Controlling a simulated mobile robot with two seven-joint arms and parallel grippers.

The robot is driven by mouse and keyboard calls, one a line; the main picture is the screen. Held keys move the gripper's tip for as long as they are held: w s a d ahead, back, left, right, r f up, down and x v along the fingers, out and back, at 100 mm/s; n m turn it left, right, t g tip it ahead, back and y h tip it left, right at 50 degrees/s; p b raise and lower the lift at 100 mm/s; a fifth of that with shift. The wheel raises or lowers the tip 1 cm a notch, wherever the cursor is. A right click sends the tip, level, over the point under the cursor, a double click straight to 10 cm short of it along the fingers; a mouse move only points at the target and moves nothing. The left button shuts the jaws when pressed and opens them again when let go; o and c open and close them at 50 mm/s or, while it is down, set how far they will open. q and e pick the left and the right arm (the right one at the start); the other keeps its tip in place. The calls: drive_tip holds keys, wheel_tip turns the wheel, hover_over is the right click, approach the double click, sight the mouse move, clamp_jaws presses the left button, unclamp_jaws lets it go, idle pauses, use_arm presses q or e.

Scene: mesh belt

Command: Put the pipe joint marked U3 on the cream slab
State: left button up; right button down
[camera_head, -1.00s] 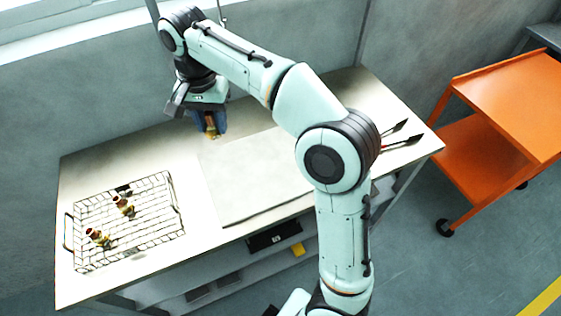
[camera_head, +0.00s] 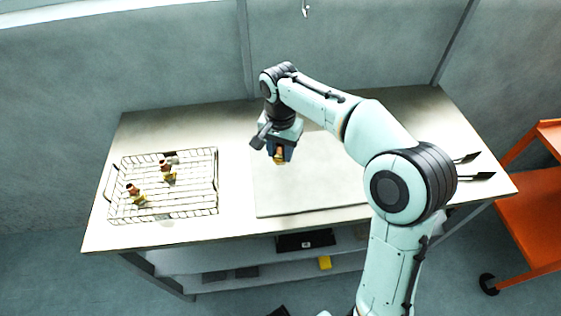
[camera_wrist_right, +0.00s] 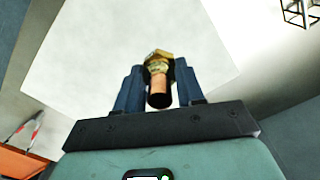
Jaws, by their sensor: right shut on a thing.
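My right gripper (camera_head: 281,152) is shut on a brass-and-copper pipe joint (camera_head: 279,158), which hangs over the back left part of the cream slab (camera_head: 310,192). In the wrist view, the joint (camera_wrist_right: 158,80) sits between the two blue fingers, its copper end towards the camera, with the pale slab (camera_wrist_right: 90,60) behind it. I cannot read a mark on it. How high it is above the slab is hard to tell. More pipe joints lie in the wire basket (camera_head: 193,212) at the left of the table. My left gripper is out of view.
The slab's visible surface is bare. Two dark-bladed tools (camera_head: 476,176) lie at the table's right end. An orange cart (camera_head: 540,215) stands right of the table.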

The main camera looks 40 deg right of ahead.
sight(280, 160)
drive_tip(key=shift+f+b, duration=0.35)
drive_tip(key=shift+f, duration=1.8)
drive_tip(key=shift+f, duration=0.2)
drive_tip(key=c, duration=0.7)
unclamp_jaws()
drive_tip(key=shift+r, duration=0.15)
wheel_tip(280, 160, up, 12)
drive_tip(key=shift+f+p, duration=0.1)
drive_tip(key=shift+p, duration=1.1)
drive_tip(key=shift+r, duration=0.2)
